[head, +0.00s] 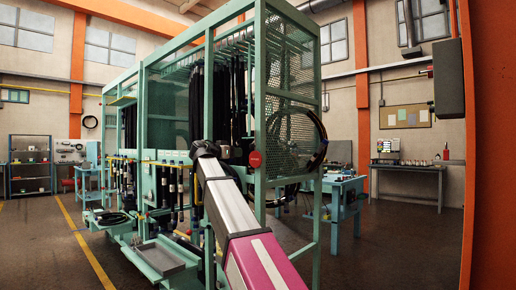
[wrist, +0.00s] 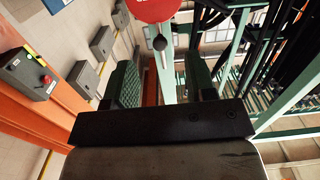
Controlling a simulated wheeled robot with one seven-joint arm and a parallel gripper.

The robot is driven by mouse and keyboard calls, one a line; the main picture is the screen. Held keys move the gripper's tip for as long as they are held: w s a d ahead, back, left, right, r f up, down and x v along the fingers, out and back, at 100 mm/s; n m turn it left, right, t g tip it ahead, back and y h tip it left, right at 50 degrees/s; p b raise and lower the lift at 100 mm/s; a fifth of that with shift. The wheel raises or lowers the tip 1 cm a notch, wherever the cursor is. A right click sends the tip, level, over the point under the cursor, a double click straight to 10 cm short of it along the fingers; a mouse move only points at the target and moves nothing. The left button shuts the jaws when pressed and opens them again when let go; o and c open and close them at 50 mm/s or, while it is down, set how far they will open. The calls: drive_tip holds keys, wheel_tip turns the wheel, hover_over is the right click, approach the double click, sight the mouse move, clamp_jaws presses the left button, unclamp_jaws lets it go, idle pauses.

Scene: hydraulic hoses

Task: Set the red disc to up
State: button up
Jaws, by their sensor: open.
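The red disc (head: 255,159) is on the front right post of the green hose rack (head: 261,60) in the head view. In the wrist view, the red disc (wrist: 154,9) is at the top edge, partly cut off. A thin lever with a dark round knob (wrist: 159,43) hangs from the disc. My gripper (wrist: 163,78) is open, with one padded finger on each side and nothing between the fingers. The knob appears beyond the fingertips, between them in the picture. I see no contact. In the head view my arm hides much of the gripper.
Black hoses (head: 197,105) hang inside the rack, and a coiled hose (head: 318,140) is on its right side. A grey tray (head: 160,258) stands low at the front left. A blue table (head: 340,184) is at the right.

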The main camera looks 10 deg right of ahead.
sight(250, 146)
drive_tip(key=shift+m+h, duration=0.3)
drive_tip(key=w+d+r, duration=0.1)
drive_tip(key=w+d, duration=0.1)
drive_tip(key=d, duration=0.1)
drive_tip(key=w+d+r, duration=0.1)
drive_tip(key=w+d, duration=0.1)
drive_tip(key=d, duration=0.1)
drive_tip(key=w+d+r, duration=0.1)
drive_tip(key=w+d, duration=0.1)
drive_tip(key=shift+d, duration=0.4)
drive_tip(key=shift+c, duration=0.4)
clamp_jaws()
